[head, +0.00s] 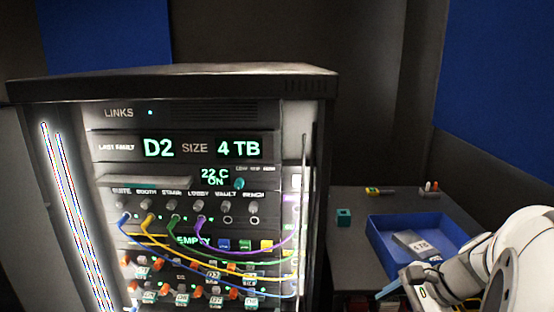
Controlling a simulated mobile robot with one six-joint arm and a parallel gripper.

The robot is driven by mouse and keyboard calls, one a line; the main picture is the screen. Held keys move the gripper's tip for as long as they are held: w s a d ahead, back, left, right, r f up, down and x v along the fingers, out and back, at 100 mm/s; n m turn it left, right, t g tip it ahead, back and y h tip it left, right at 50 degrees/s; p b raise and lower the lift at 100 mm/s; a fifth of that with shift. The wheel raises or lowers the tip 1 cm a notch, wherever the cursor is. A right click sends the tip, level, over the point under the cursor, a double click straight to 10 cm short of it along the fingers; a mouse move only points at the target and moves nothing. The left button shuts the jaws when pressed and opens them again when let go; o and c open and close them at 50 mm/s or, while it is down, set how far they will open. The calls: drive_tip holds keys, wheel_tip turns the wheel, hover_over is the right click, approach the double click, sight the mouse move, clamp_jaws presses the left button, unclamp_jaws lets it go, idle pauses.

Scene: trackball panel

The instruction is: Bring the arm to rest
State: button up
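My white arm reaches in from the right edge of the head view, low in the picture. My gripper (398,288) is at its end, in front of the near side of the blue tray (385,233). The fingertips are small and partly lost against the dark background, so I cannot tell whether they are open or shut. I cannot make out anything held between them. A grey labelled block (412,243) lies in the tray, beyond my gripper and apart from it in the picture.
A rack cabinet (190,84) with lit displays, knobs and coloured cables fills the left and middle. A grey side table (350,250) carries the tray, a teal cube (344,217) and small items at the back. Dark walls with blue panels stand behind.

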drive_tip(key=s+a+n+h, duration=0.5)
drive_tip(key=a+n, duration=0.6)
drive_tip(key=n, duration=0.5)
drive_tip(key=shift+s+r+n+g+h, duration=0.3)
drive_tip(key=shift+s+r+g+h, duration=0.1)
drive_tip(key=shift+s, duration=0.1)
drive_tip(key=shift+a, duration=0.1)
